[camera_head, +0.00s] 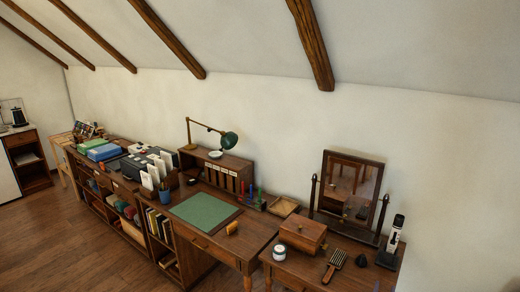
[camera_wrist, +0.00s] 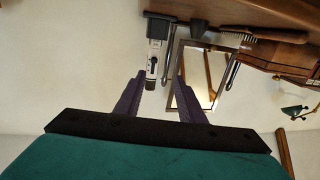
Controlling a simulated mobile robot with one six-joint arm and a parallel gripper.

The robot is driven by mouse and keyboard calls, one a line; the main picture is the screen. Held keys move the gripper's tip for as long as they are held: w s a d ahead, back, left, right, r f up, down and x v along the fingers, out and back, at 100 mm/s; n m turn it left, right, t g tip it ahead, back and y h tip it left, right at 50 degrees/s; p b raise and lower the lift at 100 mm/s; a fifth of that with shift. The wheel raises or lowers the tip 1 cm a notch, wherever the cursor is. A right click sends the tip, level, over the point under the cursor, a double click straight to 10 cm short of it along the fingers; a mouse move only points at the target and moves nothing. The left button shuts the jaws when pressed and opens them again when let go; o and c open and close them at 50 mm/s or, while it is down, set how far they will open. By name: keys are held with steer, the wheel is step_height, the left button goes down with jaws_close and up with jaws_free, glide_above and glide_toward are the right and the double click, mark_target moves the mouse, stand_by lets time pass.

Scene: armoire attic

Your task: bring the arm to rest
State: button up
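My gripper (camera_wrist: 159,78) shows in the wrist view with its two dark fingers spread apart and nothing touching them. It is open and empty. The wrist picture is upside down, with the tabletop along its upper edge. My arm and gripper do not show in the head view.
The dressing table (camera_head: 310,268) holds a tilting mirror (camera_head: 347,186), a wooden box (camera_head: 303,233), a brush (camera_head: 335,265) and a white jar (camera_head: 279,252). Left of it stand a desk with a green mat (camera_head: 205,212) and a lamp (camera_head: 228,140). Floor (camera_head: 85,250) at front left is clear.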

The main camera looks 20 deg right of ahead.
steer(key=w+a+f+n+t+y+b, duration=0.1)
steer(key=w+a+f+n+y+b, duration=0.2)
steer(key=w+a, duration=0.45)
steer(key=w+a+f+t+y, duration=0.1)
steer(key=w+a+f+y, duration=0.1)
steer(key=w+a+f, duration=0.6)
steer(key=s+a+f+n+g+y+b, duration=0.1)
steer(key=a+f+n+g+y+b, duration=0.15)
steer(key=a+f, duration=0.6)
steer(key=s+a+f+n+g+y+b, duration=0.1)
steer(key=a+f+g+y, duration=0.3)
steer(key=a, duration=0.8)
steer(key=s+a+f+n+g+b, duration=0.2)
steer(key=s+a+f+g, duration=0.3)
steer(key=s+a+f, duration=0.8)
steer(key=s+r+g+y, duration=0.1)
steer(key=s+g, duration=0.7)
steer(key=s, duration=1)
steer(key=shift+a+n+g, duration=0.35)
steer(key=shift+s, duration=0.1)
steer(key=shift+c, duration=0.6)
